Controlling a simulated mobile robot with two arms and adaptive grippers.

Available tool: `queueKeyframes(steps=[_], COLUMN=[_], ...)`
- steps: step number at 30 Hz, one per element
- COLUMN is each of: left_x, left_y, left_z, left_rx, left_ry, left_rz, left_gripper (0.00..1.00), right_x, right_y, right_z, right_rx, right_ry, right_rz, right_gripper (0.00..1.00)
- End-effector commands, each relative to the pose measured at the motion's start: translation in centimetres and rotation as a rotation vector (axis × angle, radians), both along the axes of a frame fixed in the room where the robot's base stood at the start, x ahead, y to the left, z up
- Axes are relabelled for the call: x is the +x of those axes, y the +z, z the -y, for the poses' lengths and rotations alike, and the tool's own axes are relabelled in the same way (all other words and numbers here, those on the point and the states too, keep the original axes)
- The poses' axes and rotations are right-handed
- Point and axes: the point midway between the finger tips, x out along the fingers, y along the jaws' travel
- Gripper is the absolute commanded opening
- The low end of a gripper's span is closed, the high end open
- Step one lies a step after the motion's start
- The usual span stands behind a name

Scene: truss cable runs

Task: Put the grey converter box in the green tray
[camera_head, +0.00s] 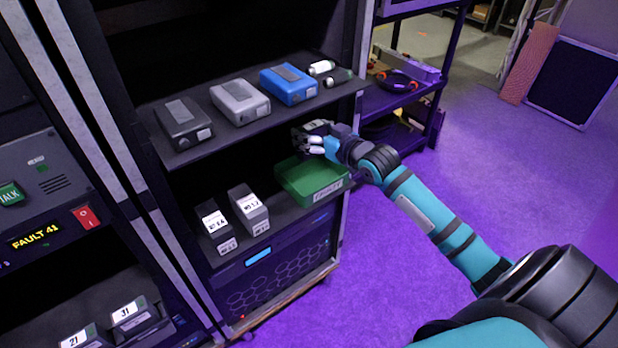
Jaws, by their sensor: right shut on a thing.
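A light grey converter box (240,100) sits on the upper rack shelf, between a black box and a blue box. The green tray (329,193) stands on the lower shelf at its right end, with a label on its front; the part of its inside that shows looks empty. My right gripper (312,141) reaches in from the right between the two shelves, above the back of the tray. It is shut on a small dark object (300,134), mostly hidden by the fingers, which I cannot identify. My left gripper is out of view.
On the upper shelf are a black box (183,122), a blue box (288,84) and small white cylinders (321,67). Two labelled grey units (248,208) stand left of the tray. The upper shelf edge (270,121) lies close above my gripper. A side cart (402,99) stands behind.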

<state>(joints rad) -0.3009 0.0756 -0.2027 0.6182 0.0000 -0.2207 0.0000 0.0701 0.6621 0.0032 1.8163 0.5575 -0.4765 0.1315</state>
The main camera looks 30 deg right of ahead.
Motion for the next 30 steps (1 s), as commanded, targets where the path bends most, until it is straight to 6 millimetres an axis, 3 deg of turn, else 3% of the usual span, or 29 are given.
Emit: queueKeyframes(steps=[7, 19, 30], left_x=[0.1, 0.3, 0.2], left_y=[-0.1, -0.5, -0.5], left_z=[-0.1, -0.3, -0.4], left_rx=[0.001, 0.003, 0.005], left_ry=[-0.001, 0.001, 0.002], left_rz=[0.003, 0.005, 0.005], left_gripper=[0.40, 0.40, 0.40], right_x=[-0.1, -0.1, -0.1], right_y=[-4.3, -9.1, -9.8], right_z=[0.2, 0.2, 0.2], right_rx=[-0.001, -0.001, -0.002], right_ry=[-0.005, -0.003, -0.003], right_rz=[0.027, 0.026, 0.029], right_gripper=[0.19, 0.19, 0.19])
